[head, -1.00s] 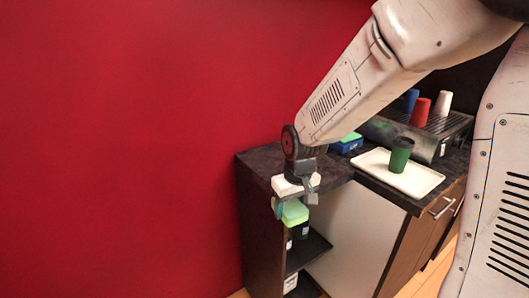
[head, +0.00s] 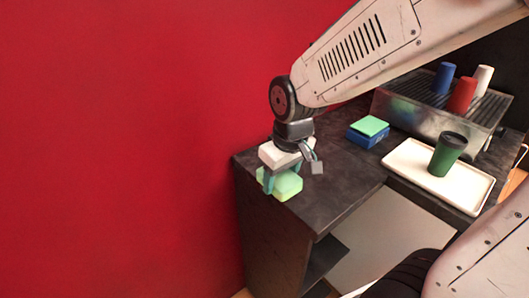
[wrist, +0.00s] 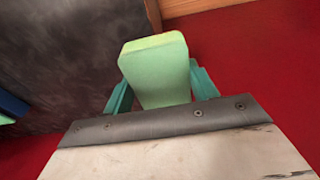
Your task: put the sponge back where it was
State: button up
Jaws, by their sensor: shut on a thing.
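A light green sponge (head: 287,187) is between the teal fingers of my gripper (head: 282,177) in the head view, in front of or over the counter's left end. In the wrist view the sponge (wrist: 155,68) stands out between the two fingers (wrist: 160,92), which are shut on it. I cannot tell whether its underside touches the counter (head: 335,185). A second green piece (head: 370,125) lies on a blue block (head: 366,138) further back on the counter.
A white tray (head: 420,180) with a dark green cup (head: 447,155) is to the right. Behind it, a metal machine (head: 425,118) carries blue, red and white cups. An open shelf (head: 320,262) is below the counter. The red wall is close on the left.

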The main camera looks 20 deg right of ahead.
jog(key=w+d, duration=0.1)
jog(key=w, duration=0.3)
jog(key=w+d+f, duration=0.1)
jog(key=w, duration=0.4)
jog(key=w+d, duration=0.1)
jog(key=w, duration=0.4)
jog(key=shift+w+f, duration=0.1)
jog(key=shift+f, duration=0.15)
jog(key=shift+w+f, duration=0.25)
jog(key=shift+f, duration=1.5)
jog(key=shift+f, duration=0.2)
jog(key=o, duration=1.1)
